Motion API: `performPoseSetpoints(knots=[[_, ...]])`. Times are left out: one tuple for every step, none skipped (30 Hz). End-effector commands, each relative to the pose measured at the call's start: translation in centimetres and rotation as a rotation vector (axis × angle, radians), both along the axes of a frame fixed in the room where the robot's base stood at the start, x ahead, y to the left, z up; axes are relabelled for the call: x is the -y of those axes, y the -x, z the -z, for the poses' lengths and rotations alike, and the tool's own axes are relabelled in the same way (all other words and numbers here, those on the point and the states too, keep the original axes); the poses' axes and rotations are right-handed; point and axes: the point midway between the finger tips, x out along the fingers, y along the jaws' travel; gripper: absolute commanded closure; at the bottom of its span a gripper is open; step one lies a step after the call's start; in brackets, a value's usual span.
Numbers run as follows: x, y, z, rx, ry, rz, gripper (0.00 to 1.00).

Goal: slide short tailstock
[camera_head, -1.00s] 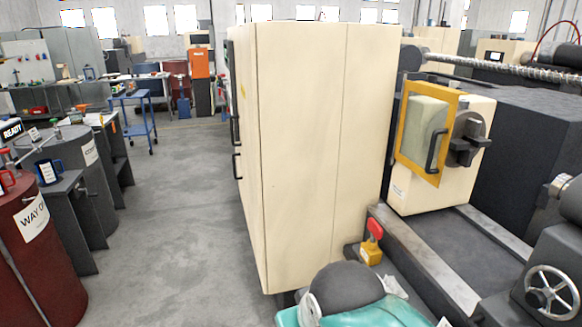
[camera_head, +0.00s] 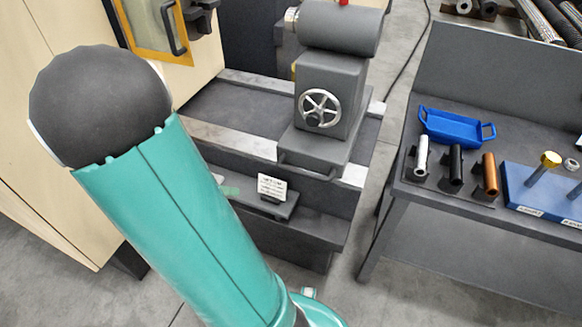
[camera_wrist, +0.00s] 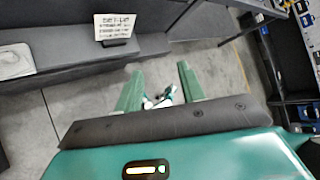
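The tailstock (camera_head: 328,90) is a dark grey block on the lathe bed in the head view. It has a rounded barrel on top, a silver handwheel (camera_head: 319,107) on its front and a red-tipped part at the top edge. It sits near the right end of the bed rails (camera_head: 235,140). In the wrist view my gripper (camera_wrist: 160,80) has its two green fingers spread apart, with grey floor and white and teal parts, seemingly mine, showing beyond. I see nothing held. The tailstock is not clearly visible there. My gripper is not discernible in the head view.
A small printed sign (camera_head: 272,187) stands on the ledge before the bed; it also shows in the wrist view (camera_wrist: 114,27). At right, a dark bench (camera_head: 440,222) carries a blue tray (camera_head: 455,127), several cylinders and a blue block (camera_head: 545,195). A floor gap separates lathe and bench.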

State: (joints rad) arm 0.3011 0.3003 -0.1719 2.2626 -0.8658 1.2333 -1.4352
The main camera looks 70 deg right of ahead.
Motion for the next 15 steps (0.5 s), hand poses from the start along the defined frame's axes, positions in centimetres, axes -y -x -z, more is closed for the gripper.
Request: performPoseSetpoints(knots=[[1.5,1.1,1.1,-0.126,-0.036,-0.043,0.6],[2.4,1.6,1.6,-0.199,-0.059,-0.073,0.6],[3.5,2.2,2.3,-0.296,-0.093,-0.112,0.6],[4.4,2.7,2.8,-0.366,-0.119,-0.139,0.6],[5.1,3.2,3.2,-0.434,-0.146,-0.164,0.6],[6.0,3.8,3.8,-0.52,-0.182,-0.195,0.6],[6.7,4.2,4.2,-0.579,-0.209,-0.216,0.6],[7.2,4.5,4.5,-0.632,-0.233,-0.235,0.6],[7.9,4.9,4.9,-0.694,-0.261,-0.255,0.6],[8.3,5.1,5.2,-0.734,-0.28,-0.269,0.6],[8.6,5.4,5.5,-0.769,-0.298,-0.279,0.6],[9.0,5.6,5.7,-0.806,-0.317,-0.291,0.6],[9.2,5.7,5.8,-0.826,-0.326,-0.297,0.6],[9.4,5.8,5.9,-0.842,-0.335,-0.302,0.6],[9.6,5.9,6.0,-0.854,-0.34,-0.306,0.6]])
